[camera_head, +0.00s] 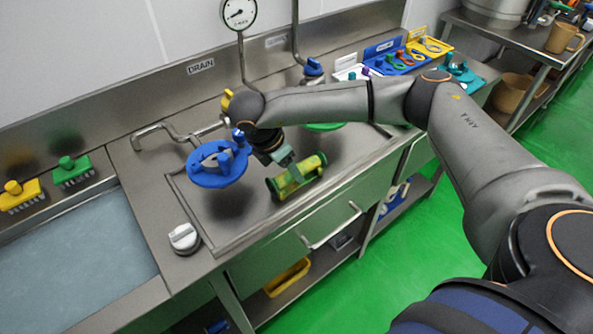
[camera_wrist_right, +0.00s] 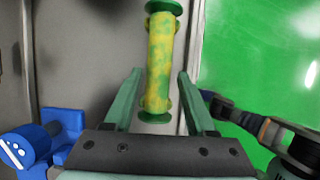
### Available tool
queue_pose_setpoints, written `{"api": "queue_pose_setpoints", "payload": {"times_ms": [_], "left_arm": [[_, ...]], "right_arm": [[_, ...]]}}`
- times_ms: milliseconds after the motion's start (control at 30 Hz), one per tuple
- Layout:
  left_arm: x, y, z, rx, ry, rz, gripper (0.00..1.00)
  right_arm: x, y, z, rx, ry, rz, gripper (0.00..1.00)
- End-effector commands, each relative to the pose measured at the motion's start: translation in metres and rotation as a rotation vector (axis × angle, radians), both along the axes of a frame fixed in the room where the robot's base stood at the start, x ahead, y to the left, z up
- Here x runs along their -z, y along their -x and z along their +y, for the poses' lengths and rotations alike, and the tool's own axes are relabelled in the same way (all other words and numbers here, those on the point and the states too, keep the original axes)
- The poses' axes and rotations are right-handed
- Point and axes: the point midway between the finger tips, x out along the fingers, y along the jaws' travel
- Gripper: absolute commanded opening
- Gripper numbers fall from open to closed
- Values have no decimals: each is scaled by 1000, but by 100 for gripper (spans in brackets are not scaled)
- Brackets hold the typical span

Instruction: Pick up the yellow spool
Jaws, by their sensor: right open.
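The yellow spool (camera_head: 297,177) lies on the steel counter near its front edge, a mottled yellow-green cylinder with green end flanges. My right gripper (camera_head: 286,164) is open just above and beside it, partly covering it in the head view. In the right wrist view the spool (camera_wrist_right: 160,55) runs away from the camera, its near end showing between the two teal fingers (camera_wrist_right: 160,78). A gap shows on each side of it. I cannot tell whether it lies between the fingertips or below them. My left gripper is not in view.
A blue valve-like part with a round flange (camera_head: 218,165) is left of the gripper, close to the wrist. A white-topped knob (camera_head: 184,238) stands at the counter's front left. A water basin (camera_head: 75,255) is further left. The counter front has a bar handle (camera_head: 335,228).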

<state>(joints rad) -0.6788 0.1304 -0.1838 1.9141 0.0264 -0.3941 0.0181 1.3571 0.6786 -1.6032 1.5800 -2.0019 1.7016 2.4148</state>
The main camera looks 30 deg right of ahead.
Motion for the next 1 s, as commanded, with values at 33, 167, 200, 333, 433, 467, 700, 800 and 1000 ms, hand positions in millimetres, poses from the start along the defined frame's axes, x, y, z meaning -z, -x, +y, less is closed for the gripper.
{"api": "queue_pose_setpoints", "payload": {"times_ms": [33, 167, 200, 333, 433, 467, 700, 800, 1000], "left_arm": [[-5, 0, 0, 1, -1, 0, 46], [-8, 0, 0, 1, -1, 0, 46], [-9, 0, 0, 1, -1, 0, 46], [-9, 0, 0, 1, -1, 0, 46], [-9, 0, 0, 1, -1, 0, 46], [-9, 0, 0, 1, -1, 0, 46], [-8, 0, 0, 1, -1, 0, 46], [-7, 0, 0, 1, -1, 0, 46], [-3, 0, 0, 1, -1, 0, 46]], "right_arm": [[4, -1, -7, 4, 2, 2, 56], [22, -2, -17, 3, 1, 4, 56], [26, -3, -19, 2, 1, 3, 56], [34, -3, -22, 2, 0, 1, 56], [35, -3, -22, 0, 0, 1, 56], [35, -3, -22, 0, 0, 1, 56], [35, -3, -21, 1, 0, 1, 56], [36, -3, -21, 0, 0, 1, 56], [39, -3, -21, 1, 0, 2, 56]]}}
